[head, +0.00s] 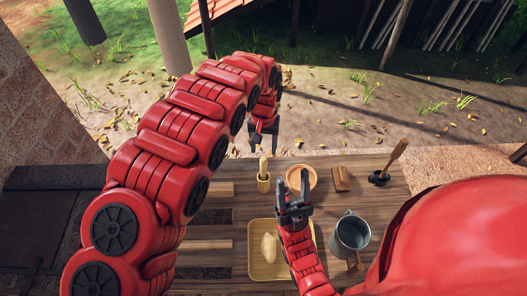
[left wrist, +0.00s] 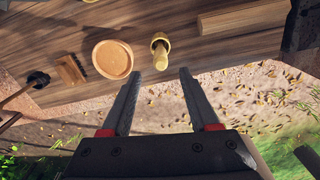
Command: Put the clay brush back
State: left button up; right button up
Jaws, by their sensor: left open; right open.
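A small wooden cup (head: 263,185) stands on the table with a light wooden stick-like piece (head: 262,164) upright in it. The cup (left wrist: 160,41) and the piece (left wrist: 158,61) also show in the left wrist view. I cannot tell whether this piece is the clay brush. A dark-based brush with a long wooden handle (head: 396,157) leans at the table's right. My left gripper (head: 263,147) is open and empty beyond the cup; its fingertips (left wrist: 174,72) point toward the cup, apart from it. My right gripper (head: 293,181) is open, in front of the round wooden dish.
The round dish (head: 311,179) and a flat wooden block with bristles (head: 340,179) stand right of the cup. A yellow tray (head: 256,274) holds a pale lump. A metal jug (head: 350,234) stands right of the tray.

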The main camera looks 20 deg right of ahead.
pick_arm(q)
jog(key=shift+r, duration=0.45)
jog(key=shift+f, duration=0.1)
